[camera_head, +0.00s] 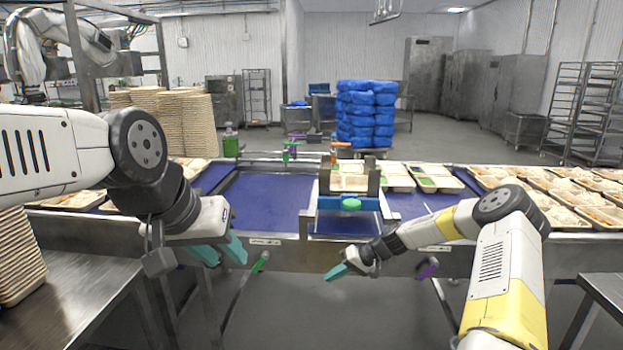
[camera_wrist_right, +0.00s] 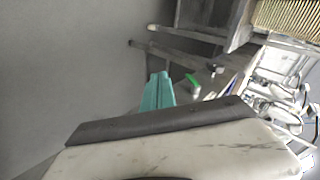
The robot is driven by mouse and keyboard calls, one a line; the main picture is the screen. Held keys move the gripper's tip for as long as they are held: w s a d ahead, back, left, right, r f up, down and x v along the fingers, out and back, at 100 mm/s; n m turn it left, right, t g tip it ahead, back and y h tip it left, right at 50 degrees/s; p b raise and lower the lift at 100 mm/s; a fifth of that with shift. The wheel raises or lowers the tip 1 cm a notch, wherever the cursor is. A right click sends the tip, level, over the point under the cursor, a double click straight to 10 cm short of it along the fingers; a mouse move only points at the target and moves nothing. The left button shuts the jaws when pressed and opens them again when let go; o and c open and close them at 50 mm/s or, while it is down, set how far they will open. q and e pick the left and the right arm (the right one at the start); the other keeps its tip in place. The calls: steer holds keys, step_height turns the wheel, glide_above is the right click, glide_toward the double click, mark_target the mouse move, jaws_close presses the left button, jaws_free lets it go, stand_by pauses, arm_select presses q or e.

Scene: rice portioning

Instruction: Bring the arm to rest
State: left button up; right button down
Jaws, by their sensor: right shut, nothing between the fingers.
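My right gripper (camera_head: 337,272) has teal fingers and hangs in front of the conveyor's front edge, over the floor gap. Its fingers are together and empty. My left gripper (camera_head: 222,252) is at the left in the head view, in front of the conveyor edge and pointing down. Its two teal fingers are spread apart, with nothing seen between them.
The blue conveyor (camera_head: 262,200) runs across the middle, with a metal fixture (camera_head: 350,203) standing on it. Filled trays (camera_head: 433,177) lie to the right. Tray stacks (camera_head: 186,122) stand at the left rear. Steel tables (camera_head: 85,290) flank the near side. The floor between them is clear.

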steer(key=s+d+r+h, duration=0.1)
steer(key=s+r+h, duration=0.1)
steer(key=s+r, duration=0.55)
steer(key=s+d+r+n+t+h, duration=0.1)
steer(key=s+r+h, duration=0.25)
steer(key=r, duration=0.65)
steer(key=s+d+r+h, duration=0.1)
steer(key=s+d+r, duration=0.1)
steer(key=s+r, duration=0.6)
steer(key=s+d+r+m+t, duration=0.1)
steer(key=s+r, duration=0.3)
steer(key=s, duration=0.4)
steer(key=s+d+r+m+t, duration=0.1)
steer(key=s+d+r+t, duration=0.1)
steer(key=s+r, duration=0.3)
steer(key=s, duration=0.4)
steer(key=shift+s+d+h, duration=0.15)
steer(key=shift+s+h, duration=0.15)
steer(key=shift+h, duration=0.05)
